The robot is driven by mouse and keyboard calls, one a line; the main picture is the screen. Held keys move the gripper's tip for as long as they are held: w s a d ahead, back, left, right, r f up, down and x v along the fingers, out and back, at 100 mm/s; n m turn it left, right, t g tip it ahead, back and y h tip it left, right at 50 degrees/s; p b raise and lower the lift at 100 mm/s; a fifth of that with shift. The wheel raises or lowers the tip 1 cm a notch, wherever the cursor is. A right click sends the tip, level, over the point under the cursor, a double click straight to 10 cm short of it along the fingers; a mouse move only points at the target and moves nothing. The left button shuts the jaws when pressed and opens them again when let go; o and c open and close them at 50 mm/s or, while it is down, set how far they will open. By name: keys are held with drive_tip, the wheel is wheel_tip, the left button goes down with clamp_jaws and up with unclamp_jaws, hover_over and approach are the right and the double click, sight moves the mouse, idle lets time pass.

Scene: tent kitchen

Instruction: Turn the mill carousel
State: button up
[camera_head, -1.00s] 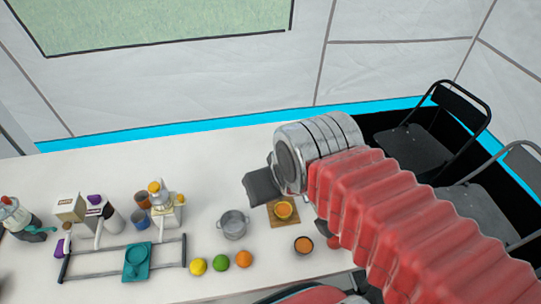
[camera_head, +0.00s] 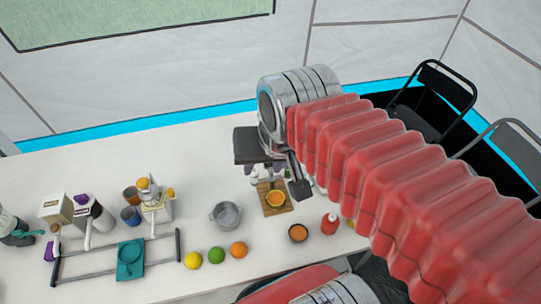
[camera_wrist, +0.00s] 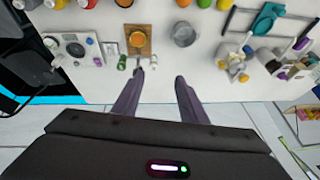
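A cluster of small items with white, green and purple parts (camera_head: 268,174) stands on the table behind the wooden board, partly hidden by my gripper. It looks like the mill carousel, but it is too small and covered to be sure. In the wrist view the cluster (camera_wrist: 138,63) shows just beyond my left fingertip. My gripper (camera_wrist: 160,76) is open, with two dark fingers apart and nothing between them. In the head view my gripper (camera_head: 278,178) hangs over the table near the board. I cannot tell whether a finger touches the cluster.
Fruits (camera_head: 216,256) lie along the front edge. A rack (camera_head: 80,278) stands left. Chairs (camera_head: 432,100) stand right.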

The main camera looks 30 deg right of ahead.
drive_tip(key=w+d+m+g, duration=0.2)
drive_tip(key=w+d+m, duration=0.2)
drive_tip(key=m, duration=0.9)
drive_tip(key=w+d+f+m+g, duration=0.1)
drive_tip(key=w+d+m+g, duration=0.2)
drive_tip(key=w+m, duration=0.6)
drive_tip(key=shift+d+m, duration=0.65)
drive_tip(key=shift+m, duration=1.35)
drive_tip(key=shift+f, duration=0.15)
wheel_tip(320, 180, down, 14)
drive_tip(key=shift+r, duration=0.15)
drive_tip(key=shift+c, duration=0.6)
clamp_jaws()
drive_tip(key=shift+a, duration=0.15)
